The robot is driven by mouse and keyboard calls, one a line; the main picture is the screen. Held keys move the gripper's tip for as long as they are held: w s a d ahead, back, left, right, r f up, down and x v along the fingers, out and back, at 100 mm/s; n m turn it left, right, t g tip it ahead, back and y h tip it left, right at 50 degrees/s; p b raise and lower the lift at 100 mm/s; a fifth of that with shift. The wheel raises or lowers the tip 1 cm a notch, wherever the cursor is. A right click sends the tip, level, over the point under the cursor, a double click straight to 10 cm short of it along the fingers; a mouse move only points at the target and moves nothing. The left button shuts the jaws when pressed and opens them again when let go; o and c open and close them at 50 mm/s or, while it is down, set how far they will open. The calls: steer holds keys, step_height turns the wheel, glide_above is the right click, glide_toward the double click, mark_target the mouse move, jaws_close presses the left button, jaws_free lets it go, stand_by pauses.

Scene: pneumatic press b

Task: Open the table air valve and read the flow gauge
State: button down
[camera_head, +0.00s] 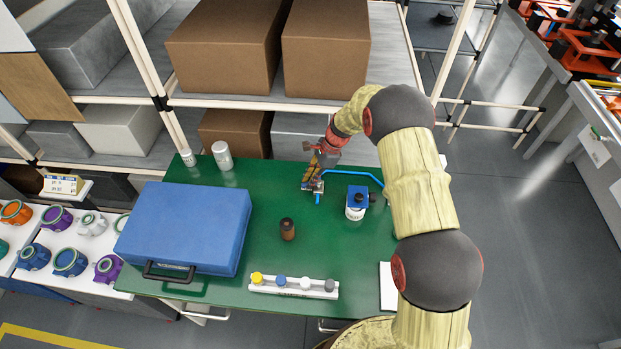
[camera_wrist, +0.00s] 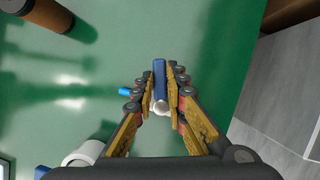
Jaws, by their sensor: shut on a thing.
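The air valve (camera_head: 316,187) stands on the green table near its back edge, with a blue hose running from it to the right. In the wrist view its blue lever (camera_wrist: 159,78) lies between my fingers, with a pale round part (camera_wrist: 160,106) under it. My gripper (camera_head: 309,178) points down at the valve, and the wrist view shows its fingers (camera_wrist: 160,88) shut on the lever. A white round unit with a blue top (camera_head: 356,203) stands to the right of the valve. It may be the flow gauge; I cannot make out a reading.
A blue case (camera_head: 187,228) covers the table's left part. A small brown bottle (camera_head: 287,229) stands mid-table, and a white rack with coloured caps (camera_head: 294,287) lies at the front. White containers (camera_head: 222,155) stand back left. Shelves with cardboard boxes (camera_head: 326,48) rise behind.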

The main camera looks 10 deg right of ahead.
mark_target(319, 181)
steer(key=n, duration=0.2)
steer(key=n+g, duration=0.1)
steer(key=shift+s+d+n+h, duration=0.1)
steer(key=shift+s+n+h, duration=0.2)
steer(key=shift+s+n, duration=0.1)
steer(key=n, duration=0.1)
steer(key=n+g, duration=0.1)
steer(key=n, duration=0.1)
steer(key=shift+s+d+n+h, duration=0.25)
steer(key=shift+s+n+h, duration=0.05)
steer(key=shift+s+h, duration=0.1)
steer(key=n, duration=0.2)
steer(key=n+g+h, duration=0.1)
steer(key=shift+s+d+n, duration=0.3)
steer(key=shift+d, duration=0.1)
steer(key=shift+s+d+n+g+h, duration=0.1)
steer(key=shift+d+n+g+h, duration=0.15)
steer(key=shift+n, duration=0.55)
steer(key=shift+d+n+g+h, duration=0.15)
steer(key=shift+n+h, duration=0.2)
steer(key=shift+n, duration=0.45)
steer(key=c, duration=1.8)
jaws_free()
steer(key=shift+c, duration=0.2)
steer(key=shift+o, duration=0.2)
steer(key=v, duration=0.7)
steer(key=shift+r, duration=0.2)
